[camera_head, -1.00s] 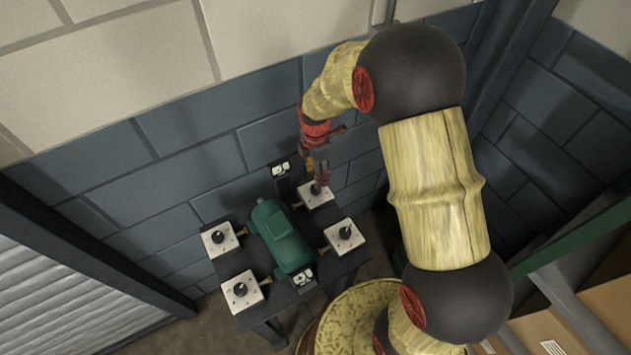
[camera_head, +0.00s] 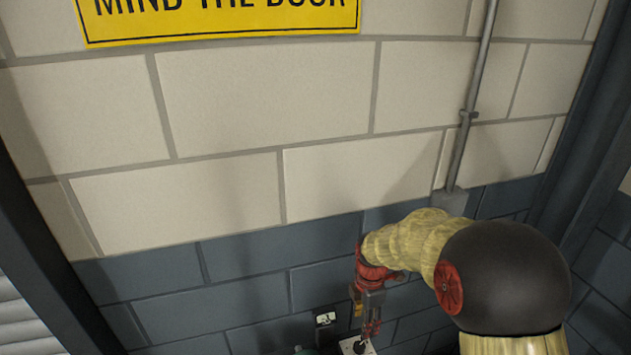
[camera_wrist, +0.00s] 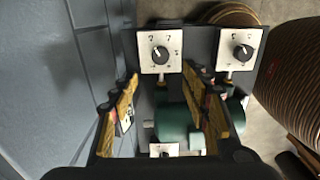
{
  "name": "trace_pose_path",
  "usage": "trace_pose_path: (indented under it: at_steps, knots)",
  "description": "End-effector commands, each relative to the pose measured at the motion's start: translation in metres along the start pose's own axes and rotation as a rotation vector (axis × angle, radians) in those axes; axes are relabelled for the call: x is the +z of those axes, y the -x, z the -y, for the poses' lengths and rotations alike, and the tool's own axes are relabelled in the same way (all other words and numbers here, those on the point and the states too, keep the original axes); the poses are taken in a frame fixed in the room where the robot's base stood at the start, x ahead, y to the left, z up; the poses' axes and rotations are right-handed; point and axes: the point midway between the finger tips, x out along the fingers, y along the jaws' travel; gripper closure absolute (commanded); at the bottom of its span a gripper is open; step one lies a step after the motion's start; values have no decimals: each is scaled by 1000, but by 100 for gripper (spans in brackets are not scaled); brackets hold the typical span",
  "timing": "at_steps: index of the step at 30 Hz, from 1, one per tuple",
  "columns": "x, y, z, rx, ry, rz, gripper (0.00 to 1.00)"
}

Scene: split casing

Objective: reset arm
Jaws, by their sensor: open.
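My gripper (camera_head: 370,328) hangs over the bench with its fingers pointing down, open. In the wrist view its two fingers (camera_wrist: 163,84) stand apart with nothing between the tips. A green casing (camera_wrist: 174,124) lies below the gripper in the wrist view, partly covered by the right finger. A white dial box (camera_wrist: 160,62) sits beyond the fingertips, and a second white dial box (camera_wrist: 240,62) is to its right. In the head view only the top of one dial box (camera_head: 356,346) shows, just below the fingertips. Whether the fingers touch it cannot be told.
A blue and cream block wall (camera_head: 240,250) stands behind the bench. A pipe (camera_head: 473,110) runs down it at right. A small meter panel (camera_head: 325,318) is left of my gripper. A ribbed brown round object (camera_wrist: 292,75) stands right of the bench.

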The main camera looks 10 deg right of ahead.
Motion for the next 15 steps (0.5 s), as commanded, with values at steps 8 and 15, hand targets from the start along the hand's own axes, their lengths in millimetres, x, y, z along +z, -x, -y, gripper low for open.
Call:
trace_pose_path:
  at_steps: [8,15]
  knots:
    - [-4,-8,21,-50,-409,0,53]
    - [-15,22,74,-67,-968,20,53]
